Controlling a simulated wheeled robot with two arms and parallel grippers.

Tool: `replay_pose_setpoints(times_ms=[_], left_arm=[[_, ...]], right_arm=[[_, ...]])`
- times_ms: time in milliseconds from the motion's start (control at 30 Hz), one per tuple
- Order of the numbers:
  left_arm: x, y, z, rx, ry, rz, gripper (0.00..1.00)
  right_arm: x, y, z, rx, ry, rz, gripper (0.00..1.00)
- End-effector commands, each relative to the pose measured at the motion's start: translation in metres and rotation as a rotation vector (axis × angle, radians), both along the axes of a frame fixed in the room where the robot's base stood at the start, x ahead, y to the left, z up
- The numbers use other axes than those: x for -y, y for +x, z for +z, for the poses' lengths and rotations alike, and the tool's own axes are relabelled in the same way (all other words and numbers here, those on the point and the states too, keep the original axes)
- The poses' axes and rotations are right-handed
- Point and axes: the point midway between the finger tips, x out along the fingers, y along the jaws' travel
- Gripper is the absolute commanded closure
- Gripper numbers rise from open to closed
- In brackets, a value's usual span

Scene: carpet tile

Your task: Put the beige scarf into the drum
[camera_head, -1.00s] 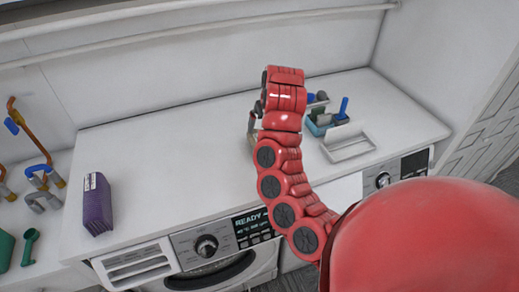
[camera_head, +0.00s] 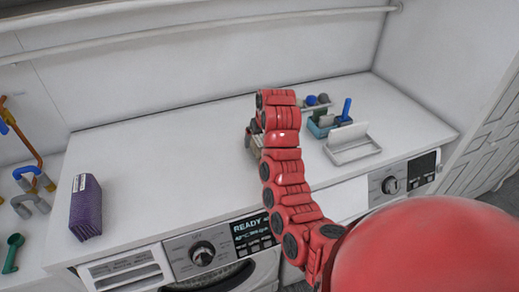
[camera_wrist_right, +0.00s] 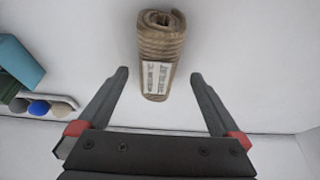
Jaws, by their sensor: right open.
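The beige scarf (camera_wrist_right: 160,50) is a ribbed roll with a white label, lying on the white counter in the right wrist view. My right gripper (camera_wrist_right: 157,75) is open, with its two dark fingers apart and pointing toward the scarf. The near, labelled end of the scarf is about level with the fingertips, between them in the picture; I see no contact. In the head view my red right arm mostly hides the scarf and gripper. The washer's door (camera_head: 215,279), at the drum, is cut off by the bottom edge. The drum's inside is hidden. My left gripper is not in view.
A purple folded cloth (camera_head: 86,208) stands on the counter (camera_head: 150,165) at left. A white tray (camera_head: 352,150) and a teal caddy (camera_head: 322,127) stand to the right of my arm. Pipes and a green scoop (camera_head: 13,253) are far left. A rail (camera_head: 200,34) runs along the wall.

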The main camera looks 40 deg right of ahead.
Motion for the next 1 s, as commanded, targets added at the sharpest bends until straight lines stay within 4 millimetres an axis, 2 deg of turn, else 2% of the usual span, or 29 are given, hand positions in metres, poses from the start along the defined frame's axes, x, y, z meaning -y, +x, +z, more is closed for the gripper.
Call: replay_pose_setpoints(times_ms=[233, 400, 700, 767, 1000], left_arm=[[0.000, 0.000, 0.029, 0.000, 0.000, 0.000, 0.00], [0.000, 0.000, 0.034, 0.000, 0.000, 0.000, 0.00], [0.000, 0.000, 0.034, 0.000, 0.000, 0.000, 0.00], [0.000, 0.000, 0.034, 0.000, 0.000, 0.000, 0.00], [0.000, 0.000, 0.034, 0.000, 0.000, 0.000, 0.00]], right_arm=[[0.008, 0.009, -0.024, -0.007, 0.004, -0.001, 0.00], [0.009, 0.016, -0.041, -0.004, 0.001, 0.000, 0.00], [0.009, 0.017, -0.046, -0.001, 0.001, 0.000, 0.00], [0.009, 0.017, -0.046, -0.001, 0.001, 0.000, 0.09], [0.009, 0.017, -0.046, -0.001, 0.001, 0.000, 0.52]])
